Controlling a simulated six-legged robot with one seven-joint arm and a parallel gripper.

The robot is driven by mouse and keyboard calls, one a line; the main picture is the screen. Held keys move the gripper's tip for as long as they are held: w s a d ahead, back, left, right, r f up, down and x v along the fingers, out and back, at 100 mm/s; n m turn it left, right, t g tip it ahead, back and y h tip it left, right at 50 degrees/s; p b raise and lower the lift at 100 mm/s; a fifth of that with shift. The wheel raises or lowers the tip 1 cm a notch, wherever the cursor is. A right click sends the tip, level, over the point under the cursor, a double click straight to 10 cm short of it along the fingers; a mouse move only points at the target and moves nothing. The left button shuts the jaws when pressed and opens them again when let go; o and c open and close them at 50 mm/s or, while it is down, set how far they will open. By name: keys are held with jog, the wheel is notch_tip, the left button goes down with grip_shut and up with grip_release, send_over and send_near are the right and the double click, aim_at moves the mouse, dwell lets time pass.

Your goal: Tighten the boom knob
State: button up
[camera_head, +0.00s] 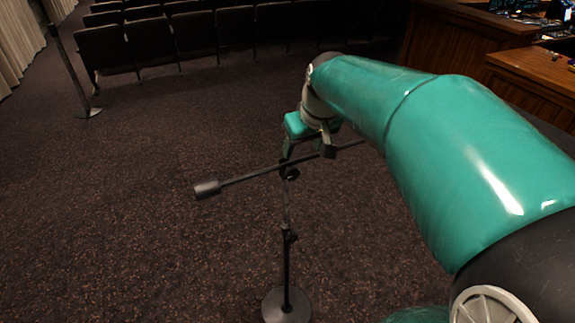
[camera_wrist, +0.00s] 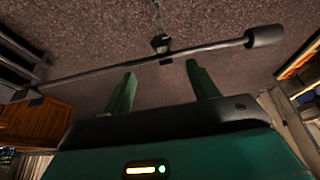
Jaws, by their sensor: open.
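A dark microphone stand (camera_head: 286,262) stands upright on a round base, with a slightly sloping boom (camera_head: 245,176) across its top. A cylindrical counterweight (camera_head: 207,189) is on the boom's left end, and at upper right in the wrist view (camera_wrist: 265,36). The dark boom clutch (camera_head: 289,172) joins boom and stand; it also shows in the wrist view (camera_wrist: 161,45). The boom knob is too small to tell apart from the clutch. My gripper (camera_head: 308,158) is open at the clutch. In the wrist view, its green fingers (camera_wrist: 160,70) stand apart with nothing between them; contact cannot be told.
Rows of dark seats (camera_head: 195,38) stand at the back. Another stand (camera_head: 72,70) is at far left. Wooden desks (camera_head: 450,45) with equipment are at upper right. The carpet (camera_head: 150,250) left of the microphone stand is clear.

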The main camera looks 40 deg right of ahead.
aim_at(293, 169)
jog(key=x, duration=1.2)
jog(key=c, duration=1)
